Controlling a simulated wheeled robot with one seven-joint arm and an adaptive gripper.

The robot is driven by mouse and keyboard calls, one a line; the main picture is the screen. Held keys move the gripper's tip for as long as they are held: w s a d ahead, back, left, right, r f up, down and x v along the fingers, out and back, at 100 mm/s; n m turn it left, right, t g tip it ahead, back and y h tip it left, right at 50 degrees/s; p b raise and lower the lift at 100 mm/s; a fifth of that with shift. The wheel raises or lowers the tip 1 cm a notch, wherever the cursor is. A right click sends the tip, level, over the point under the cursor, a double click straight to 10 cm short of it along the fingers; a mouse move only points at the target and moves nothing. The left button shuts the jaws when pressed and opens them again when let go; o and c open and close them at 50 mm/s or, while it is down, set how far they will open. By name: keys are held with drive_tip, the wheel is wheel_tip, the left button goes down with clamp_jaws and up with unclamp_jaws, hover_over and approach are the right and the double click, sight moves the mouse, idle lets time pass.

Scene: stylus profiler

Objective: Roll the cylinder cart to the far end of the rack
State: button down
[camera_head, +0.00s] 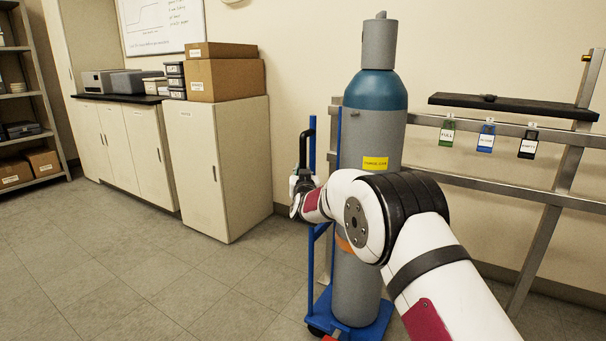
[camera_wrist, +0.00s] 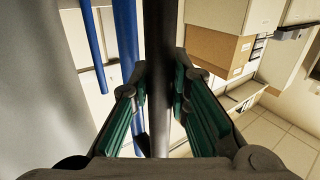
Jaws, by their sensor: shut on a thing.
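The cylinder cart (camera_head: 318,277) is a blue upright hand truck with a black handle (camera_head: 305,140) on its left side. It stands on the floor in front of the rack and carries a grey gas cylinder (camera_head: 371,131) with a blue shoulder and a yellow label. An orange band shows low on the cylinder, partly behind my arm. My gripper (camera_head: 302,186) is at the handle, left of the cylinder. In the wrist view my gripper (camera_wrist: 167,88) is shut on the dark handle bar (camera_wrist: 159,40), between its green-lined fingers. The rack (camera_head: 480,183) is a metal rail frame along the wall.
Three tags, green (camera_head: 447,131), blue (camera_head: 486,136) and black (camera_head: 528,141), hang below a dark shelf (camera_head: 510,106). A cream cabinet (camera_head: 222,165) with cardboard boxes (camera_head: 225,80) stands left of the cart. The tiled floor (camera_head: 150,270) at front left is clear.

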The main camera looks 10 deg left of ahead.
drive_tip(key=shift+s+a+f, duration=0.2)
drive_tip(key=shift+s+a, duration=0.1)
drive_tip(key=shift+a, duration=0.3)
drive_tip(key=c, duration=1.5)
unclamp_jaws()
drive_tip(key=shift+d+r, duration=0.1)
drive_tip(key=shift+w+d, duration=0.1)
drive_tip(key=shift+d, duration=0.1)
drive_tip(key=v, duration=1.2)
drive_tip(key=shift+r, duration=0.1)
